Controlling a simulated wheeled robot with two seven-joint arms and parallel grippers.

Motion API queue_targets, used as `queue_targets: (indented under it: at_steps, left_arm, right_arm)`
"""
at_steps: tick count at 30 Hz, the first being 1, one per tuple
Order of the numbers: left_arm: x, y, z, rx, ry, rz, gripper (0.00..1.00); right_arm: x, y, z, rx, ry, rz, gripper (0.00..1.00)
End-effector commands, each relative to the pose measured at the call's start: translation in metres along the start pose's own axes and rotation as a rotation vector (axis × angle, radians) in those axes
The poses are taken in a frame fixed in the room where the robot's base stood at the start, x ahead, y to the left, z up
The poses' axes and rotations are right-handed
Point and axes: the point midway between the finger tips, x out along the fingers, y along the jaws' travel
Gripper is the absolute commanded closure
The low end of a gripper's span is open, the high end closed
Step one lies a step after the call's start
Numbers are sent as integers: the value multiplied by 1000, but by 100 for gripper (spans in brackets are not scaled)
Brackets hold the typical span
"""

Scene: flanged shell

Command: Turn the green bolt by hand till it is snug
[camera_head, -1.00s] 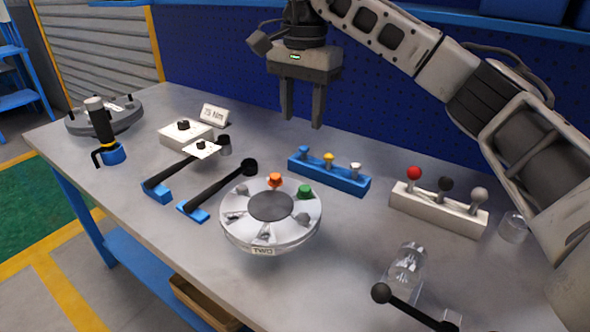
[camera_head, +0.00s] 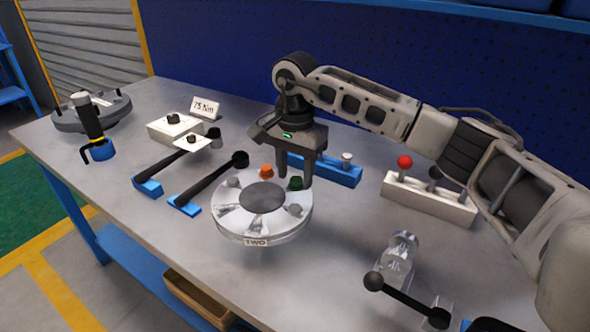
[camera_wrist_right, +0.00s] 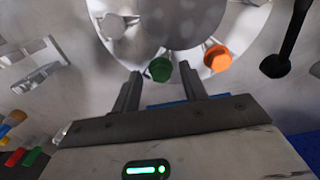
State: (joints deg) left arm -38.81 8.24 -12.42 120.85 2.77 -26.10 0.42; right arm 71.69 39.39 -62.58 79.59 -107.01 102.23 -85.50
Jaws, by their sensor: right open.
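The green bolt (camera_head: 295,183) sits on the upper right of the round silver flanged shell (camera_head: 230,222), beside an orange bolt (camera_head: 266,172). My right gripper (camera_head: 294,178) is open and points down at the green bolt, with its fingers at or just above it. In the right wrist view the green bolt (camera_wrist_right: 160,69) shows between the two spread fingertips (camera_wrist_right: 161,78), nearer the left one. I cannot tell whether a finger touches it. The orange bolt (camera_wrist_right: 217,58) lies just beyond the right finger. My left gripper is not in view.
Behind the gripper is a blue rack (camera_head: 340,172), partly hidden. A white rack with a red knob (camera_head: 405,162) stands to the right. Black-handled tools (camera_head: 215,180) lie left of the shell.

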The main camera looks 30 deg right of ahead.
Motion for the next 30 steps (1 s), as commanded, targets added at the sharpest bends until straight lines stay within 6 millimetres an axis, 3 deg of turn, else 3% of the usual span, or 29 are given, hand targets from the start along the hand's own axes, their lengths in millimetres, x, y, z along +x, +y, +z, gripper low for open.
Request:
queue_targets:
  at_steps: [10,14,15,30]
  left_arm:
    - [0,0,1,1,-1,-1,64]
    - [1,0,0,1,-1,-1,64]
    - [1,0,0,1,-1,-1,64]
    - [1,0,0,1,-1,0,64]
  right_arm:
    - [4,0,0,0,0,1,59]
    - [4,0,0,0,0,1,95]
    - [4,0,0,0,0,1,100]
    - [3,0,0,113,0,0,100]
